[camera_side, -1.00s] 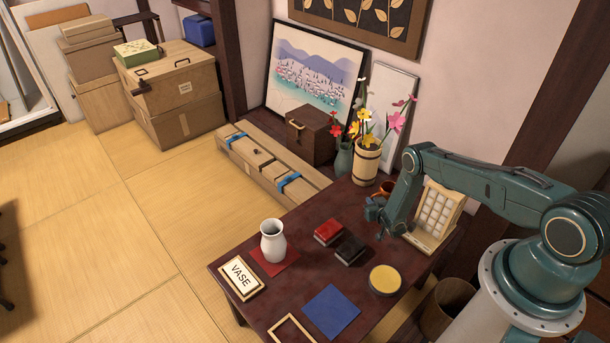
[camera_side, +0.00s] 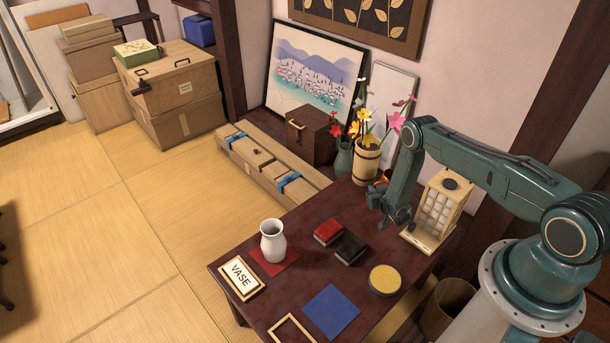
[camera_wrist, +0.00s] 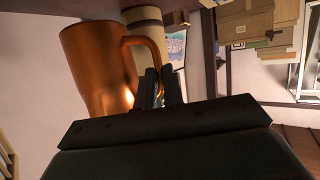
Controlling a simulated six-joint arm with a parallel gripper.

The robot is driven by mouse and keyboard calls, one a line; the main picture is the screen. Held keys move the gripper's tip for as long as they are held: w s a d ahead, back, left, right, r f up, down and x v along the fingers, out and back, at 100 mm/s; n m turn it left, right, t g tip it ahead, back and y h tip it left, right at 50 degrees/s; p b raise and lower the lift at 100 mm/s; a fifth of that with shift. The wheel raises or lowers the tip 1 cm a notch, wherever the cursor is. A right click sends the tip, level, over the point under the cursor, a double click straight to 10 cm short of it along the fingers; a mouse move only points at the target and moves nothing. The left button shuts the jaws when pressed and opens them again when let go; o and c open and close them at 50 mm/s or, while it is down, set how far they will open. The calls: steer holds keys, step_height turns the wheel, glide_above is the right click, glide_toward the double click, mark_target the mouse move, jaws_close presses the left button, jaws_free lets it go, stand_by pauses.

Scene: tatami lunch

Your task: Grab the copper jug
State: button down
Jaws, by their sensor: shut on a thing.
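The copper jug (camera_wrist: 92,68) fills the upper left of the wrist view, with its handle on its right side. My gripper (camera_wrist: 161,85) is shut on that handle, its two dark fingers reaching up to it. In the side view only a small orange piece of the jug (camera_side: 384,177) shows; my arm hides the rest. My gripper (camera_side: 376,192) is there at the back right of the dark table, between the flower bucket and the lantern-like box.
A wooden bucket of flowers (camera_side: 367,162) stands close behind the jug. A pale box with a lattice front (camera_side: 435,214) stands close to the right of my arm. Red (camera_side: 328,232) and black (camera_side: 350,248) boxes and a white vase (camera_side: 273,243) are further forward on the table.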

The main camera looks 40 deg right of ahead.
step_height(320, 180, up, 14)
steer(key=shift+f, duration=0.25)
stand_by(0.9)
steer(key=shift+r, duration=0.2)
stand_by(0.7)
